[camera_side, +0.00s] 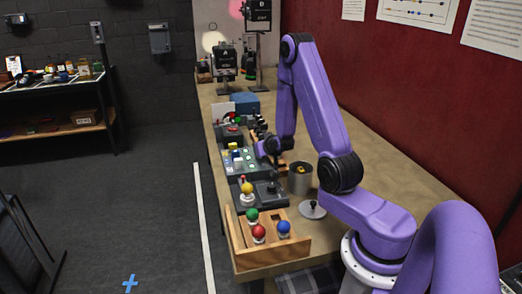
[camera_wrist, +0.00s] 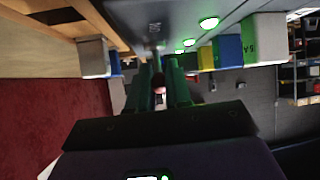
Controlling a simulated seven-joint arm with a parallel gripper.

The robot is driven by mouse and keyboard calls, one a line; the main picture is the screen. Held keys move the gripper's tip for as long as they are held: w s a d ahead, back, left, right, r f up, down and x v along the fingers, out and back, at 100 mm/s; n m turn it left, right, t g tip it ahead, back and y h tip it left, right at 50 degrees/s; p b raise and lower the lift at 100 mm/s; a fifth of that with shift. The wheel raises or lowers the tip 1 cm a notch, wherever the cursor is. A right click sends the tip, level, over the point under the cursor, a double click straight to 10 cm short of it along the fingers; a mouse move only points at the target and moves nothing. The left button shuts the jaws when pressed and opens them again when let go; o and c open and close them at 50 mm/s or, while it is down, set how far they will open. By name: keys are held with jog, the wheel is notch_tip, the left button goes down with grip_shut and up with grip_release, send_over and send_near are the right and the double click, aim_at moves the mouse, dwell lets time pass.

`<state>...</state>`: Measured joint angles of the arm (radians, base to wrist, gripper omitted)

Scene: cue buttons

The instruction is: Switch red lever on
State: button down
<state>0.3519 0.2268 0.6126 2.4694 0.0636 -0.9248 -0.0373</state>
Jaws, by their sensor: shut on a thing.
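My gripper (camera_side: 272,150) is low over the grey panel in the middle of the row on the table. In the wrist view, my two green fingers (camera_wrist: 158,80) are close together around a small dark red thing (camera_wrist: 158,88), which looks like the red lever's knob. Its stem and base are hidden by the fingers. In the side view the arm's end covers this spot, so the lever's position cannot be told.
A wooden box with green, red (camera_side: 259,231) and blue balls stands at the table's near end. A dark box with a yellow ball (camera_side: 247,188) and a metal can (camera_side: 300,181) are close by. Colored blocks (camera_wrist: 227,52) and lit green buttons (camera_wrist: 209,22) are beside my fingers.

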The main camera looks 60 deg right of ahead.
jog(key=c, duration=1.1)
grip_release()
jog(key=shift+v, duration=1.55)
notch_tip(320, 180, up, 7)
jog(key=shift+w, duration=0.1)
